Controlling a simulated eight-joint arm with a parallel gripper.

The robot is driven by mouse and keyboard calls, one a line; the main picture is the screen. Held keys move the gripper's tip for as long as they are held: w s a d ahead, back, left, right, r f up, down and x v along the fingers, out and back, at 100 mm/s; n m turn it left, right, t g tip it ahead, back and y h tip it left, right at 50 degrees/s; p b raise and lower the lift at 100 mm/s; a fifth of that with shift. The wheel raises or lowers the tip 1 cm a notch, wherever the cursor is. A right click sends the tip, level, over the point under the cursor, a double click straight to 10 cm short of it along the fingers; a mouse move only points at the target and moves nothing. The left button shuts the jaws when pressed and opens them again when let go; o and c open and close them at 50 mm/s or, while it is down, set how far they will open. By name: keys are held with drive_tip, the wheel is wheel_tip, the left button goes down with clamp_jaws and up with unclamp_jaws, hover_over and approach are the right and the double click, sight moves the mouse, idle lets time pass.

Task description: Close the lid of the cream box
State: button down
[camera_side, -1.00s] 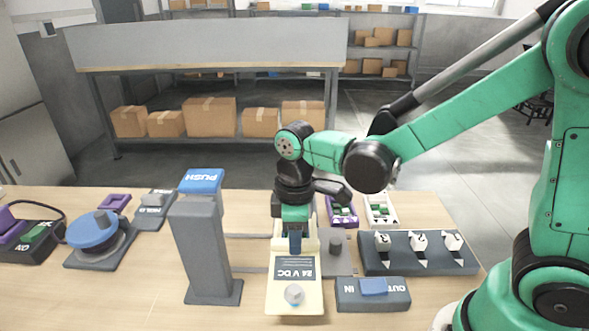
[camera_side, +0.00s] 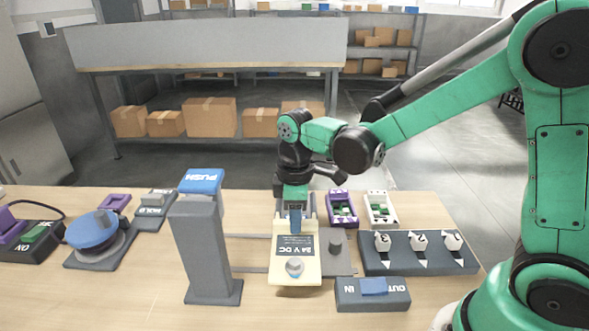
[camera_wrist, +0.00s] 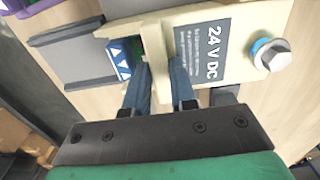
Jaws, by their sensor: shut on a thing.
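The cream box (camera_side: 311,270) lies at the front middle of the bench. My gripper (camera_side: 296,222) is at the far end of the panel. In the wrist view my gripper (camera_wrist: 158,75) has its two blue fingers on either side of an upright cream tab (camera_wrist: 155,45), shut on it. The fingers hide part of the tab.
A grey post with a blue PUSH top (camera_side: 202,183) stands left of the box. An IN/OUT block (camera_side: 373,295) sits close on its right. The bench front left is clear.

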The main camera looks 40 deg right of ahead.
drive_tip(key=shift+w+d, duration=1.6)
drive_tip(key=shift+w, duration=0.05)
drive_tip(key=c, duration=0.8)
unclamp_jaws()
drive_tip(key=shift+o, duration=0.2)
drive_tip(key=shift+r, duration=0.1)
wheel_tip(320, 180, up, 6)
drive_tip(key=shift+f, duration=0.1)
drive_tip(key=shift+s, duration=0.1)
